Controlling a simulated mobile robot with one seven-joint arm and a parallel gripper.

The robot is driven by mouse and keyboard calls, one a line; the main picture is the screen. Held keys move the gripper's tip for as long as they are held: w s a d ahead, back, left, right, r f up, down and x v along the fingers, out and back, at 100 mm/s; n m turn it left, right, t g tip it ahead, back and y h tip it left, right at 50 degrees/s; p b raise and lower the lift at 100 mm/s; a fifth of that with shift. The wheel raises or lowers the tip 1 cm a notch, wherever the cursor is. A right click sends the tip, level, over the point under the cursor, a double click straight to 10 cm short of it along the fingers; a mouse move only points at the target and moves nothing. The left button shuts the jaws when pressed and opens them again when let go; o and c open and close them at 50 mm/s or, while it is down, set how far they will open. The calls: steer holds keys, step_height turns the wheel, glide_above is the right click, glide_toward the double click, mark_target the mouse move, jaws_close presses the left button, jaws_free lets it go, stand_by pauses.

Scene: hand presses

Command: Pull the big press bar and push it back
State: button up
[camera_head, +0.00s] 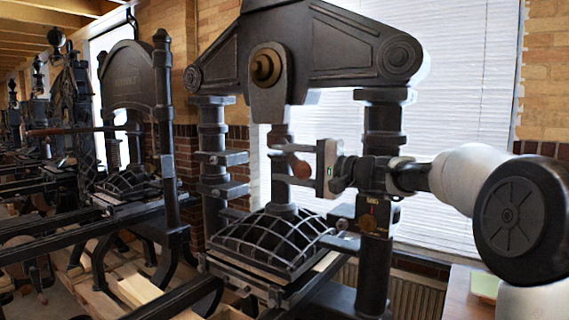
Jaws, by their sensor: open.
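The big black press (279,55) stands in the middle of the head view, with a heavy crossbeam on two columns. A brown, wood-coloured handle end (301,169), seemingly the grip of the press bar, shows in front of the central shaft. The rest of the bar is hidden or hard to make out. My gripper (291,165) reaches in from the right, past the right column, its fingers pointing left. It is open. The handle end appears between or just beside the fingers; I cannot tell whether they touch it.
The right column (383,125) stands close to my wrist. Below is the ribbed black platen (268,240) over the press bed. More presses (132,80) line the left side. A window with white blinds (455,130) is behind. A wooden table edge (462,303) shows at lower right.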

jaws_close()
